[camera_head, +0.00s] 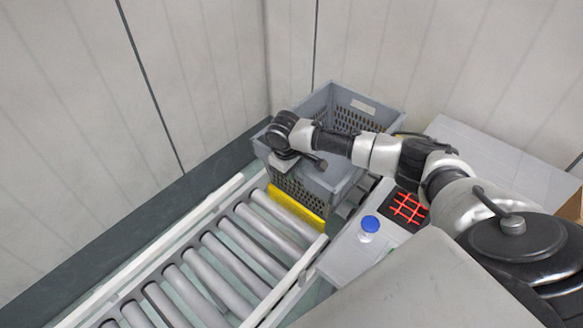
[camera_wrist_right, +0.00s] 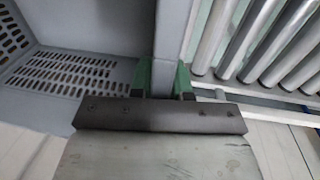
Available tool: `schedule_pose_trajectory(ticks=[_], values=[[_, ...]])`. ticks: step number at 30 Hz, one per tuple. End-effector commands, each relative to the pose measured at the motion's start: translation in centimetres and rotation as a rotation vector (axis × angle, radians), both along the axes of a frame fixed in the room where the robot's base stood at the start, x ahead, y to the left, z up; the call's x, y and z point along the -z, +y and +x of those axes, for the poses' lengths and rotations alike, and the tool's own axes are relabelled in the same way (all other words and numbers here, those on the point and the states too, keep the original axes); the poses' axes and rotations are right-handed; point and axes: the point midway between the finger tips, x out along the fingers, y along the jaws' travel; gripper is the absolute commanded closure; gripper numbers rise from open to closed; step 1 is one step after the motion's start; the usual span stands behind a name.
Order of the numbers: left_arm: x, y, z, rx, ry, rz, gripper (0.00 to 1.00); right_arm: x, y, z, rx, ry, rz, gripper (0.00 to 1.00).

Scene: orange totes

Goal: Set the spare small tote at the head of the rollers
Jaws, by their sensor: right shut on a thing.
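The grey small tote (camera_head: 300,194), with slotted walls, stands past the far end of the rollers (camera_head: 215,262), beside a yellow strip (camera_head: 297,208). My right gripper (camera_head: 284,163) is at the tote's left side. In the right wrist view, the green-padded fingers (camera_wrist_right: 163,82) are shut on the tote's wall (camera_wrist_right: 172,40), one on each side. The slotted inside shows left of the wall and the rollers (camera_wrist_right: 283,40) show to its right. What bears the tote's underside is hidden. My left gripper is not in view.
A blue-capped bottle (camera_head: 369,228) stands on a grey surface right of the rollers, near a black panel with a red grid (camera_head: 407,208). A pale flat-topped box (camera_head: 500,160) is behind my right arm. Walls close in behind the tote. The visible rollers are bare.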

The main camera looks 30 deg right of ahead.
Motion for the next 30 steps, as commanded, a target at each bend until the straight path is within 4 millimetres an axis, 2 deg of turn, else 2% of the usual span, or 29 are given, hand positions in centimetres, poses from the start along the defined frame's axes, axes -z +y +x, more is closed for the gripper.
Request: schedule_pose_trajectory(ticks=[3, 4, 9, 16, 20, 23, 30], values=[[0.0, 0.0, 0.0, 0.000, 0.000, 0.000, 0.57, -0.2, -0.1, 0.1, 0.000, -0.004, -0.003, 1.00], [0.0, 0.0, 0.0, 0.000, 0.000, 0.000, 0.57, -0.2, -0.1, 0.1, 0.000, -0.004, -0.003, 0.79], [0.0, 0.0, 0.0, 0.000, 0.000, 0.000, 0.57, -0.1, 0.0, 0.1, 0.001, -0.003, -0.001, 0.53], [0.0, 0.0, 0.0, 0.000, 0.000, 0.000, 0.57, 0.1, 0.1, -0.1, 0.000, 0.004, 0.002, 0.53], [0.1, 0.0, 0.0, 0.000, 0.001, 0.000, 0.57, -0.4, 0.2, -0.1, -0.001, 0.002, 0.003, 0.53], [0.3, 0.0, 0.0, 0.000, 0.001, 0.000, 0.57, -1.7, 0.4, -0.1, -0.001, -0.001, 0.002, 0.53], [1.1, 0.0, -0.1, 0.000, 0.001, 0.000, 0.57, -6.5, 1.1, -0.2, -0.002, -0.004, 0.001, 0.53]])
